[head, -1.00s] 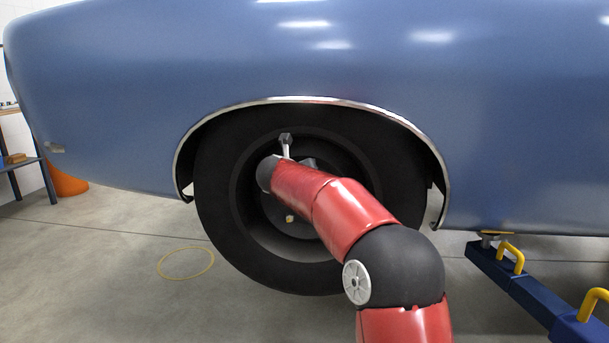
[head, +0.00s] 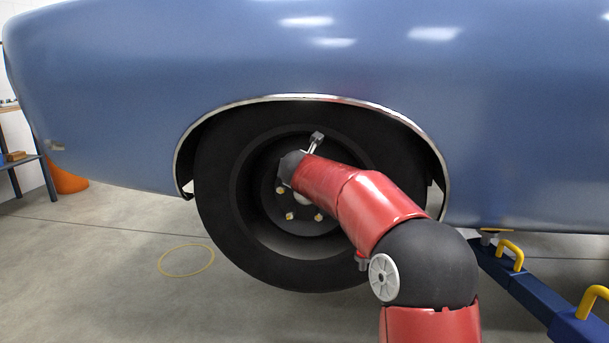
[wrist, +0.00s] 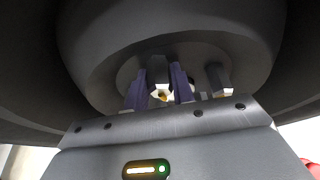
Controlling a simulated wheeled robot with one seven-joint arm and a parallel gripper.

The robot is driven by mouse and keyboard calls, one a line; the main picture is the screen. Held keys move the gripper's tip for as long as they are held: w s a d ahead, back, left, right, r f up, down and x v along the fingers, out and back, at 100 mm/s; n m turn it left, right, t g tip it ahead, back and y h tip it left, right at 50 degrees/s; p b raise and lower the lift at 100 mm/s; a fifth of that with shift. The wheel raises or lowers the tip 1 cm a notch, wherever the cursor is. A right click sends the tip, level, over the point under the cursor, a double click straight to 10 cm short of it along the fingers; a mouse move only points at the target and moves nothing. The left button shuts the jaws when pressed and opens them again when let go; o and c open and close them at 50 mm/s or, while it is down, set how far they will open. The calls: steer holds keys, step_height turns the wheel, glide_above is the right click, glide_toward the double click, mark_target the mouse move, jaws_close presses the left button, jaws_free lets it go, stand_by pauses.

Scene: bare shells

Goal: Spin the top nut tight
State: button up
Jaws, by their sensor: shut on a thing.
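The car's front wheel (head: 221,215) sits in the arch, with a dark hub and brass-coloured nuts around a pale centre. A left nut (head: 281,190) and lower nuts, one at the bottom (head: 290,216) and one at the lower right (head: 318,216), show. My arm hides the top of the hub in the head view, and my gripper's fingers are hidden there. In the wrist view, my gripper's purple fingers (wrist: 159,90) are closed on either side of the grey top nut (wrist: 158,70), which has a brass-coloured middle. Another grey nut (wrist: 218,78) stands just right of the fingers.
The tyre and the chrome-edged arch of the blue car body (head: 120,110) surround my wrist closely. A blue lift arm (head: 525,290) with yellow handles lies at the lower right. A yellow ring (head: 186,275) lies on the floor. An orange cone (head: 66,178) stands at far left.

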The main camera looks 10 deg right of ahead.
steer(key=shift+f, duration=0.2)
steer(key=o, duration=1)
steer(key=shift+r, duration=0.1)
steer(key=shift+r, duration=0.1)
steer(key=v, duration=0.7)
steer(key=shift+s+a, duration=0.15)
steer(key=shift+s, duration=0.2)
steer(key=shift+r, duration=0.15)
